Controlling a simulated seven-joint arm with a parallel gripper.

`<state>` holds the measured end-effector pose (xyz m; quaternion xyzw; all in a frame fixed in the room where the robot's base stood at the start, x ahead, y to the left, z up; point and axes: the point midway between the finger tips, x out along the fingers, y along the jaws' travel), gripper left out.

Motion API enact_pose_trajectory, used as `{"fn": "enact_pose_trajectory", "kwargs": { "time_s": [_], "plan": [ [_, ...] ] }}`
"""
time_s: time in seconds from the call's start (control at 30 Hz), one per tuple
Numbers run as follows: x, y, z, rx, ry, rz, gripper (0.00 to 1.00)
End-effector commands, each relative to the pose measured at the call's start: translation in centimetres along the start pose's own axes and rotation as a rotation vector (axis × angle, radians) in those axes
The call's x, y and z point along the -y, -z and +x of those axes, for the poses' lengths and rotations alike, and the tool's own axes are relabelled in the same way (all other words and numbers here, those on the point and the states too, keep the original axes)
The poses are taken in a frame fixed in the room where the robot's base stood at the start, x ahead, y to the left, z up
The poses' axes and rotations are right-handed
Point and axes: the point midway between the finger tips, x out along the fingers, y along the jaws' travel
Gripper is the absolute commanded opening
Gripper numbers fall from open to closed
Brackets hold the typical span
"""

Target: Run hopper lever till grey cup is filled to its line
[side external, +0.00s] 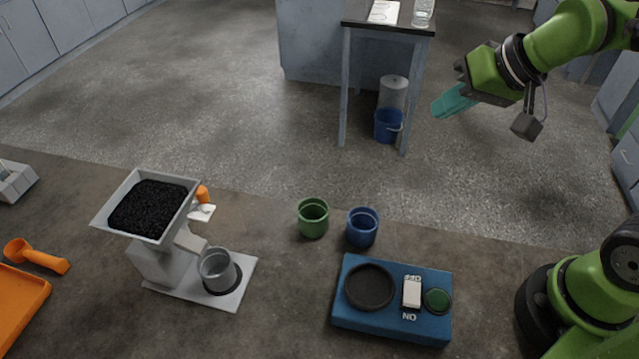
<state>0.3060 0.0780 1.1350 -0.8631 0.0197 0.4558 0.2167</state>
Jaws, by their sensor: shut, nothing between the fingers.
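The hopper (165,252) stands at the left with its open tray full of black granules (152,209). An orange lever (203,194) shows at its right rear side, partly hidden by the hopper. The grey cup (217,270) stands upright under the chute, on a dark round mark of the pale base plate. The inside I can see looks grey; its line and any fill level cannot be made out. My gripper (437,109), with teal fingers, is shut and empty, raised at the upper right, far from the hopper and cup.
A green cup (313,219) and a blue cup (362,229) stand mid-bench. In front is a blue shaker box (392,328) with a dark round pad, white switch and green button. An orange scoop (36,256) and orange tray (18,309) lie at left. The bench between is clear.

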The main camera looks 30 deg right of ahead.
Motion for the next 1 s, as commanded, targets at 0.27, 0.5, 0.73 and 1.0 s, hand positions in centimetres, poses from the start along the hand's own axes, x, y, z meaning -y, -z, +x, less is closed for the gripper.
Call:
{"fn": "enact_pose_trajectory", "kwargs": {
  "time_s": [0.27,0.5,0.73,1.0],
  "plan": [
    [-1.9,-1.3,-1.7,-0.002,0.001,0.0,0.0],
    [-3.5,-2.3,-3.1,-0.003,0.0,0.0,0.0],
    [-5.1,-3.3,-4.4,-0.004,0.001,0.0,0.0],
    [-6.0,-4.0,-5.1,0.0,0.0,-0.001,0.0]
  ]
}}
